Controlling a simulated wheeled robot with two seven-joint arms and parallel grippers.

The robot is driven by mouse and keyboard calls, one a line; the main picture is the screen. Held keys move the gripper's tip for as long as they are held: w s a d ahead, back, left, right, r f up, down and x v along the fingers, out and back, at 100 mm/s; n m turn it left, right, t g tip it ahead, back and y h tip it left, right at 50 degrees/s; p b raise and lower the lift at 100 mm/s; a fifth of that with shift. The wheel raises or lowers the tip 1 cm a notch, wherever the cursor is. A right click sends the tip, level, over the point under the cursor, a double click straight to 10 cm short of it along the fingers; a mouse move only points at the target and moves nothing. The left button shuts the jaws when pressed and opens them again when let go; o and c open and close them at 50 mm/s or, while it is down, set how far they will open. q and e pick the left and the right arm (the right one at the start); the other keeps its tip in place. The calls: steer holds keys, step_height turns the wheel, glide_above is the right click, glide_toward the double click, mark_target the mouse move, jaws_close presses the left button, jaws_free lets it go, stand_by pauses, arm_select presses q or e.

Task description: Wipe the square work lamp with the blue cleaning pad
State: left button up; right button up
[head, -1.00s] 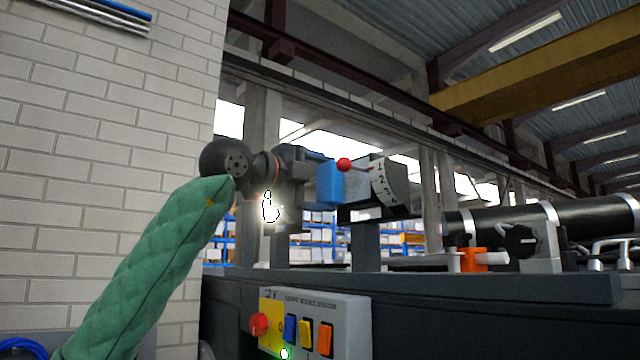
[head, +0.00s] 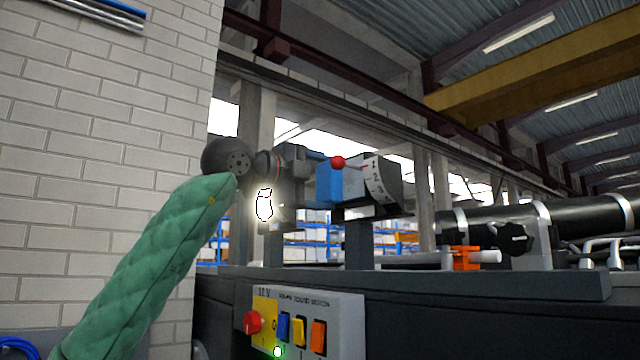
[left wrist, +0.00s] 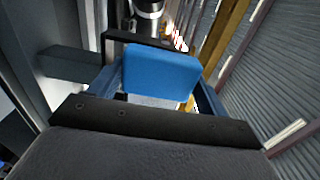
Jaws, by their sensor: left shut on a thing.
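The blue cleaning pad (head: 329,182) is held upright in my left gripper (head: 312,172), at the middle of the head view. In the left wrist view the pad (left wrist: 161,73) fills the space between the two blue fingers. A bright, glowing white shape (head: 265,206) shows below my left wrist. It looks like a lit lamp, but its square outline cannot be made out and the arm may cover part of it. The pad is to its right. I cannot tell whether the pad touches anything. My right gripper is out of view.
A red-knobbed lever (head: 338,162) with a numbered scale (head: 378,182) stands close behind or beside the pad. Below is a grey switch panel (head: 343,325) with a red knob and coloured rockers. A black cylinder (head: 490,226) lies right. A brick wall (head: 90,150) bounds the left.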

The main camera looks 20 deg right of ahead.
mark_target(348, 181)
arm_select(q)
steer(key=shift+s+d+f+b, duration=0.1)
steer(key=shift+s+d+b, duration=0.1)
steer(key=shift+s+b, duration=0.35)
steer(key=shift+s+d+f+b, duration=0.15)
steer(key=shift+s+b, duration=0.25)
steer(key=shift+s, duration=0.2)
steer(key=shift+s+d+r+b, duration=0.2)
steer(key=shift+s+b, duration=0.25)
steer(key=shift+s, duration=0.2)
